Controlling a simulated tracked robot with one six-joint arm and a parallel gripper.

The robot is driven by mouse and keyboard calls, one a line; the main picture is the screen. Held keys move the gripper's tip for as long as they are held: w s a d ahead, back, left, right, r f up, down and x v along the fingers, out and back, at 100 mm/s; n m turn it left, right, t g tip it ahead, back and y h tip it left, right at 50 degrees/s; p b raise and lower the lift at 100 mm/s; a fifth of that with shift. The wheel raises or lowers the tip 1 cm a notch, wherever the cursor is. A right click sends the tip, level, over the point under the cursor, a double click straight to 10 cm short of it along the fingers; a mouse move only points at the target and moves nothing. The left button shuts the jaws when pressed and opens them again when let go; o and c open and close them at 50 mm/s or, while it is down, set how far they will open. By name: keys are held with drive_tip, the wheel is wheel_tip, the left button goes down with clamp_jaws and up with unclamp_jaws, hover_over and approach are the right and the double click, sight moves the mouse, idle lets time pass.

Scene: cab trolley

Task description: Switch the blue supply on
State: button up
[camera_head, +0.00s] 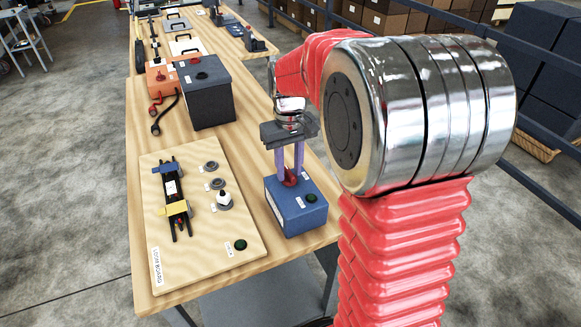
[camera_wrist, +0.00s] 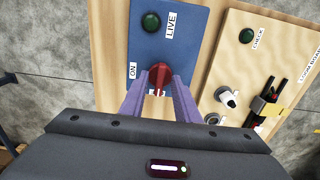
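The blue supply is a blue box (camera_head: 284,207) at the right edge of the table. Its top, with a red knob (camera_wrist: 159,74), fills the middle of the wrist view. An "ON" label lies to the left of the knob, and a dark green lamp (camera_wrist: 151,22) sits beside a "LIVE" label. Another label below the knob is partly hidden. My gripper (camera_head: 290,172) points down over the box, its two purple fingers on either side of the knob. In the wrist view the knob fills the space between the fingertips, and the gripper looks shut on it.
A wooden board (camera_head: 163,255) with a blue-and-yellow clamped device (camera_head: 174,198), round fittings and a green button stands left of the box. A dark box (camera_head: 207,95) and an orange case (camera_head: 161,80) stand farther back. A railing runs along the right.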

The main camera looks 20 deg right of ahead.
drive_tip(key=shift+c, duration=0.6)
clamp_jaws()
drive_tip(key=shift+d, duration=0.15)
